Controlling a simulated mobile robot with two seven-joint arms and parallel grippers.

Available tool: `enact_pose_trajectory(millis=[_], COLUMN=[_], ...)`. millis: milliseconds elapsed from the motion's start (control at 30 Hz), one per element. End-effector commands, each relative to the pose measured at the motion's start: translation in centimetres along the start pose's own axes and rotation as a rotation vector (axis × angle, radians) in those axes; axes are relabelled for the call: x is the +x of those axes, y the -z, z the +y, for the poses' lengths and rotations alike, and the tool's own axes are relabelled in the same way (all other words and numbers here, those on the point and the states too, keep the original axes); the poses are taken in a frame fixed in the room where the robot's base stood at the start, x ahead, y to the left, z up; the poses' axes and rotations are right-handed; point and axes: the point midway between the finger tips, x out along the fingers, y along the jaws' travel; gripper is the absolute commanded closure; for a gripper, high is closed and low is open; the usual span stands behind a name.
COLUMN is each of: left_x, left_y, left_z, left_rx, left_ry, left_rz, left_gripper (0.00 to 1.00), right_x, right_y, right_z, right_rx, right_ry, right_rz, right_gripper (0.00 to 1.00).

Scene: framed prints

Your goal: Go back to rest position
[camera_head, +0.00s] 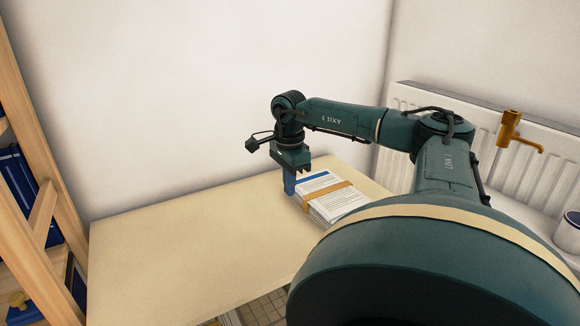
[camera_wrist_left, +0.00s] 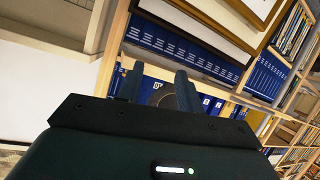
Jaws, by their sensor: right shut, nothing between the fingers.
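My right gripper (camera_head: 290,188) is shut and empty. It points down at the left edge of a bundle of papers (camera_head: 330,195) with a tan band around it, on the pale table (camera_head: 180,240). I cannot tell whether the fingers touch the bundle. My left gripper (camera_wrist_left: 157,84) shows only in the left wrist view. Its two fingers stand apart, with no held object visible between them, and it faces a wooden shelf (camera_wrist_left: 115,40) with blue binders (camera_wrist_left: 185,45).
A wooden shelf (camera_head: 30,150) with blue binders stands left of the table. A white radiator (camera_head: 500,150) is at the back right. A brass tap-like fitting (camera_head: 510,130) is in front of it. The table's left and middle are clear.

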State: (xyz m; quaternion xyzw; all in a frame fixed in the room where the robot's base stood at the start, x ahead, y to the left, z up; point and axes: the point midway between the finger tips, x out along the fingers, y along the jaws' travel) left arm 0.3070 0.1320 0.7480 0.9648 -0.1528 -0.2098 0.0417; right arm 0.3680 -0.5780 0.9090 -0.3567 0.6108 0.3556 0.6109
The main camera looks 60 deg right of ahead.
Motion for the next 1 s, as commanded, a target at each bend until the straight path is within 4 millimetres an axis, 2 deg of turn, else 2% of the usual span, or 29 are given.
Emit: enact_pose_trajectory(millis=[33, 200, 400, 667, 767, 1000], left_x=[0.0, 0.1, 0.3, 0.2, -0.5, -2.2], left_y=[0.3, 0.1, -0.3, 0.4, 2.1, 5.2], left_z=[0.2, 0.4, 0.3, 0.4, 0.6, 0.7], left_rx=[-0.003, -0.010, -0.012, -0.011, 0.001, 0.097], left_ry=[-0.003, -0.008, -0.007, -0.006, -0.002, 0.026], left_rz=[-0.002, -0.017, -0.030, -0.024, -0.029, -0.143], left_gripper=[0.64, 0.64, 0.64, 0.64, 0.64, 0.64], right_x=[-1.2, -3.6, -4.6, -5.1, -7.2, -16.0], right_y=[-0.1, -0.1, -0.1, 0.0, 0.0, 0.0], right_z=[-0.1, -0.1, 0.0, 0.0, 0.0, 0.0], right_rx=[0.000, -0.001, -0.001, -0.001, -0.001, -0.001], right_ry=[0.003, 0.001, 0.000, 0.000, 0.000, 0.000], right_rz=[-0.003, -0.003, -0.002, -0.001, -0.001, -0.001], right_gripper=[1.00, 1.00, 1.00, 1.00, 1.00, 1.00])
